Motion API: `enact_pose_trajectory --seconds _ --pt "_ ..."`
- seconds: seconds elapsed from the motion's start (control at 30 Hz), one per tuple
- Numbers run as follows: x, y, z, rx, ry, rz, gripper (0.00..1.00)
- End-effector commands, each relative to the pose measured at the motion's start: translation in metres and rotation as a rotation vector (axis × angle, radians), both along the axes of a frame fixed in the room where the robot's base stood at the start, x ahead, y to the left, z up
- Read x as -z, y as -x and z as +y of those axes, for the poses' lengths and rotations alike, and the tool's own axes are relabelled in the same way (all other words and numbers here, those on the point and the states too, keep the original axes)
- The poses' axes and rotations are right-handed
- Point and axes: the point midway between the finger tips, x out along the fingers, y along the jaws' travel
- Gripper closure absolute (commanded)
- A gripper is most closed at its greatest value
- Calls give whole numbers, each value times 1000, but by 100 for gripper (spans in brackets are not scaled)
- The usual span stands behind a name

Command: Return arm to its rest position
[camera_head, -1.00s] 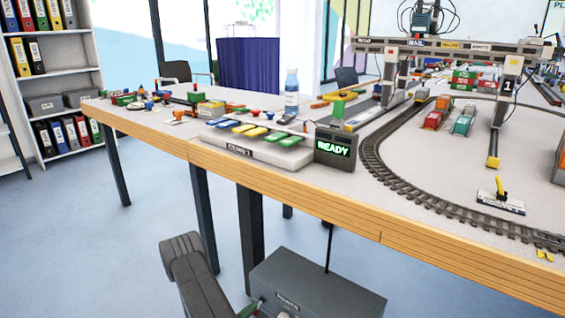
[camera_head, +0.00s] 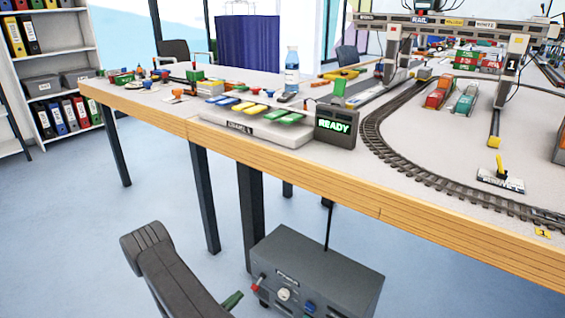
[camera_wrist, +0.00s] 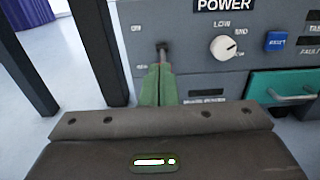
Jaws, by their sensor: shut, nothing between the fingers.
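My gripper shows as green fingers (camera_wrist: 158,72) at the centre of the wrist view, closed together with nothing between them. They point at a small toggle lever (camera_wrist: 162,46) on the grey power box (camera_wrist: 185,70); I cannot tell from this view whether they touch it. My dark arm link comes up from the bottom left. The rest of the arm is out of view.
The box stands below the front edge of a long table (camera_head: 300,175). Table legs (camera_head: 204,200) stand behind my arm. The box front also carries a white knob (camera_wrist: 224,47), a blue button (camera_wrist: 277,41) and a teal handle panel (camera_wrist: 290,95). The floor at left is clear.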

Motion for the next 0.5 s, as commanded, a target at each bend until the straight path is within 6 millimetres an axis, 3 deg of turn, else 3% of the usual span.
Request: enact_pose_trajectory --seconds 0.5 --pt "1 -56 -47 11 1 -1 100"
